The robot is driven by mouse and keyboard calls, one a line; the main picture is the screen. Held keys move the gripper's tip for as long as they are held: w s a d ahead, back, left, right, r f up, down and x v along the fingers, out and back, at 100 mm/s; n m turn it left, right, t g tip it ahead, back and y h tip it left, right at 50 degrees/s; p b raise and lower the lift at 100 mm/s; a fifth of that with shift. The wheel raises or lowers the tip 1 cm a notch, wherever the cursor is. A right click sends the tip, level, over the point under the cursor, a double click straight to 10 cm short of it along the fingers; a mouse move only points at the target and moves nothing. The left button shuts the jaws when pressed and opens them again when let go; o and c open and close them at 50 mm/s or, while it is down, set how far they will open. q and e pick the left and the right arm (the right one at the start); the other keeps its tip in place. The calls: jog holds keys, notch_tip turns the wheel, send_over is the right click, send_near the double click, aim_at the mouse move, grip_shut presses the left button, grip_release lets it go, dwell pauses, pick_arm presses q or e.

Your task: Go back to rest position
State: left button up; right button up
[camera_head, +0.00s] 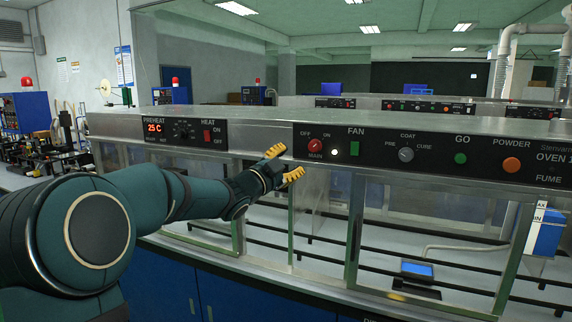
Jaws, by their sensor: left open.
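My left gripper (284,164) is in front of the oven's front panel, with its yellow fingers spread apart and nothing between them. It is just left of the red MAIN knob (315,146) and below the top edge of the machine. My left arm comes in from the lower left, stretched towards the machine. My right gripper does not show in this view.
The oven panel (430,151) has a green FAN switch (354,148), a COAT knob (406,155), and GO and POWDER buttons. A preheat display (154,127) reads 25 C. Glass panes and metal rails are below.

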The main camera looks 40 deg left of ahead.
pick_arm(q)
jog(key=shift+s+f, duration=0.1)
jog(key=shift+s, duration=0.4)
jog(key=w+d+f+n+g, duration=0.1)
jog(key=d+f+n+g, duration=0.15)
jog(key=d+f, duration=0.65)
jog(key=d+f+n+g+h, duration=0.1)
jog(key=d+f+n+g, duration=0.15)
jog(key=f, duration=1.25)
jog(key=w+d+f+n+g, duration=0.1)
jog(key=d+f+n+g, duration=0.15)
jog(key=d+f, duration=0.6)
jog(key=s+d+f+n+g, duration=0.1)
jog(key=s+d+f+g, duration=0.25)
jog(key=f, duration=0.45)
jog(key=s+d+f+n+g, duration=0.1)
jog(key=s+d+f+g, duration=0.1)
jog(key=s+f, duration=0.45)
jog(key=s+d+f+n+g+h, duration=0.1)
jog(key=s+d+f+g, duration=0.2)
jog(key=s, duration=0.5)
jog(key=s+d+f+n+g+h, duration=0.1)
jog(key=s+d+f+g, duration=0.1)
jog(key=s+d+f, duration=0.3)
jog(key=s+f, duration=0.2)
jog(key=s, duration=0.2)
jog(key=shift+d+f+g, duration=0.3)
jog(key=shift+d+g, duration=0.1)
